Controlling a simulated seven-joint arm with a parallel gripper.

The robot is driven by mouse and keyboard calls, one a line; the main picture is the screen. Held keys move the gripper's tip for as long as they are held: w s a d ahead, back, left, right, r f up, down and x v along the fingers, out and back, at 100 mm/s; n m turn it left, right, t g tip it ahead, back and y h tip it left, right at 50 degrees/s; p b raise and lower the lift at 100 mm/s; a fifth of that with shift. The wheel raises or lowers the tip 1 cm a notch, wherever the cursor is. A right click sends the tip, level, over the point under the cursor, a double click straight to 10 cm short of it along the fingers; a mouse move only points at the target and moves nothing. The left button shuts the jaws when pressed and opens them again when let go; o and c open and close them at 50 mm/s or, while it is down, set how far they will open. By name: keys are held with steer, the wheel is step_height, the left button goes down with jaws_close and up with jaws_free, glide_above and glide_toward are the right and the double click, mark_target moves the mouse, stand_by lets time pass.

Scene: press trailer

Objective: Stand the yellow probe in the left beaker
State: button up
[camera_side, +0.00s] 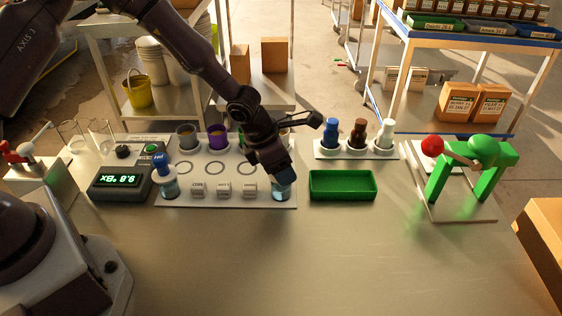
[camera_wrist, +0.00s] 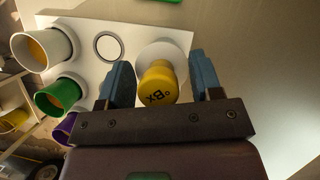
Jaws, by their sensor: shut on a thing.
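My gripper (camera_wrist: 160,80) is shut on the yellow probe (camera_wrist: 158,84), whose round cap marked "°Bx" shows between the blue fingers in the wrist view. A pale disc shows around the probe below it. In the side view my gripper (camera_side: 277,172) is low over the right beaker (camera_side: 281,191), at the right end of the white board, and hides the probe. Whether the probe's tip is in that beaker I cannot tell. The left beaker (camera_side: 170,189) stands at the board's left end with bluish liquid, and a blue-capped probe (camera_side: 160,164) leans in it.
Coloured cups, including a purple one (camera_side: 217,138), line the back of the white board (camera_side: 270,202). Small labelled blocks (camera_side: 223,188) lie in front. A meter (camera_side: 121,181) stands left, a green tray (camera_side: 342,186) right, bottles (camera_side: 358,134) behind it. The front table is clear.

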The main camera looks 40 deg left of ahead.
steer(key=shift+f, duration=0.15)
steer(key=o, duration=0.8)
steer(key=shift+c, duration=0.2)
steer(key=v, duration=1.1)
step_height(320, 180, up, 9)
stand_by(0.7)
